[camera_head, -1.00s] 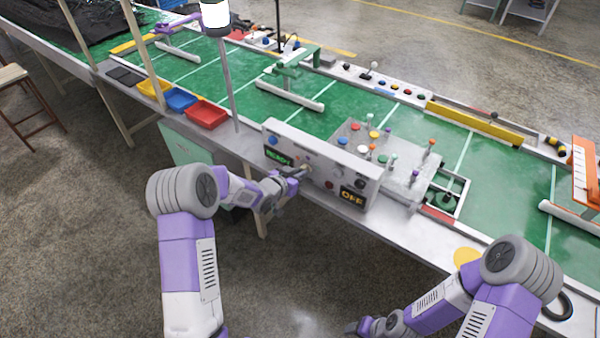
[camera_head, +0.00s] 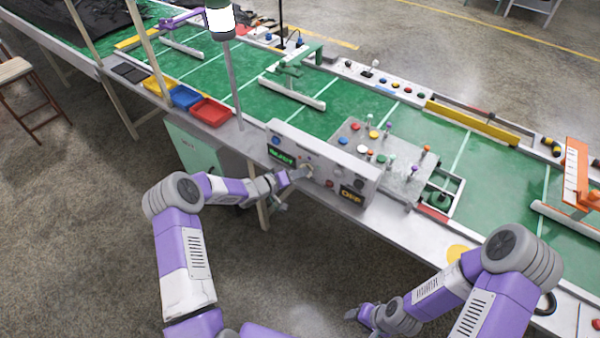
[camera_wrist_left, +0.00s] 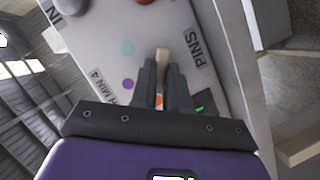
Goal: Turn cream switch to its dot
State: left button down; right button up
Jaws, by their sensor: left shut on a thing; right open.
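The cream switch (camera_wrist_left: 162,62) is a narrow lever on a pale control panel (camera_head: 322,152). In the left wrist view, my left gripper (camera_wrist_left: 163,72) is shut on it, with a finger on each side. Around the switch are a teal dot (camera_wrist_left: 127,48), a purple dot (camera_wrist_left: 127,84) and an orange dot (camera_wrist_left: 159,101) near the fingers. In the head view my left gripper (camera_head: 304,174) is at the panel's front and hides the switch. My right gripper (camera_head: 353,314) is open and empty, low in front of the table, away from the panel.
The panel bears a green display (camera_head: 281,157) and an amber display (camera_head: 351,194). A grey plate (camera_head: 392,163) with several coloured knobs lies behind it. Red (camera_head: 211,112), blue (camera_head: 184,97) and yellow bins stand left of a lamp post (camera_head: 234,90).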

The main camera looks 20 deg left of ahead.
pick_arm(q)
jog(key=shift+n+h, duration=0.4)
jog(key=shift+n, duration=0.1)
jog(key=c, duration=1.1)
grip_release()
jog(key=p+v, duration=0.1)
jog(key=v, duration=0.6)
jog(key=shift+s+a, duration=0.15)
jog(key=shift+s, duration=0.05)
